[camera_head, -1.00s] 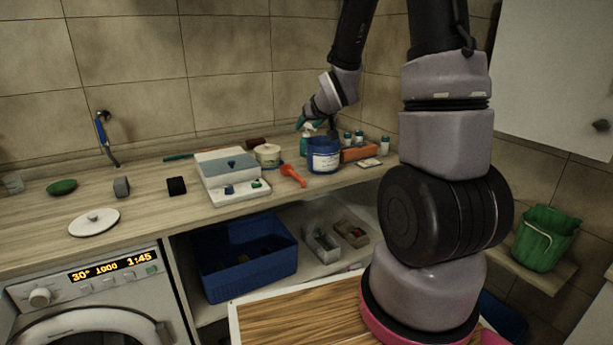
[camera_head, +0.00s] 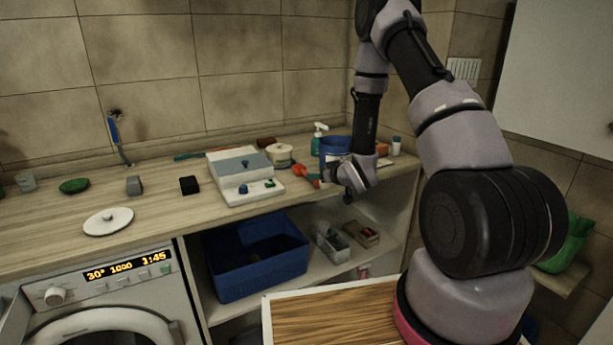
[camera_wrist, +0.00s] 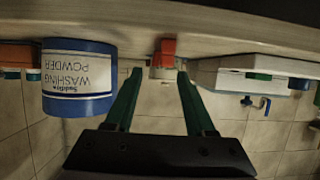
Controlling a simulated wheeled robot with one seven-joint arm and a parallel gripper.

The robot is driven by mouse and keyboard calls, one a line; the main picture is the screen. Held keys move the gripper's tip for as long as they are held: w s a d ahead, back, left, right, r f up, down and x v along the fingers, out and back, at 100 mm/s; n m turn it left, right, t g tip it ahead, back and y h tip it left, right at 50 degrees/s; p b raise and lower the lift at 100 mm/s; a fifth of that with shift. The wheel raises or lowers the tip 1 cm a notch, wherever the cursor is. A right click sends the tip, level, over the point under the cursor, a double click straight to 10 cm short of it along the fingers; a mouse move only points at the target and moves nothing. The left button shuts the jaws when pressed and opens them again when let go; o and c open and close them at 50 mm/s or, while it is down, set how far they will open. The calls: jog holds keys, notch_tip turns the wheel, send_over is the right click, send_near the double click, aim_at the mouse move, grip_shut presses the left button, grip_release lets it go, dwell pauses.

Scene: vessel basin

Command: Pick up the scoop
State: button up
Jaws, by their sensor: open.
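The scoop (camera_head: 300,170) is orange-red and lies on the counter, just right of the white box with a grey-blue top. In the wrist view, which is upside down, the red end of the scoop (camera_wrist: 165,50) shows beyond the fingertips, roughly centred between them. My gripper (camera_wrist: 160,74) is open and empty, with its two dark green fingers pointing at the scoop from a short distance. In the head view my gripper (camera_head: 327,174) is low over the counter's front edge, right of the scoop, and partly hides its right end.
The blue washing powder tub (camera_head: 334,146) stands close behind my gripper; it also shows in the wrist view (camera_wrist: 80,85). The white box (camera_head: 247,196) is on the scoop's other side. A spray bottle (camera_head: 317,138) and a lidded jar (camera_head: 279,155) stand behind. A blue bin (camera_head: 255,262) sits on the shelf below.

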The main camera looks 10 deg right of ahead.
jog(key=x, duration=0.6)
jog(key=shift+s+a, duration=0.1)
jog(key=shift+a, duration=0.15)
grip_shut()
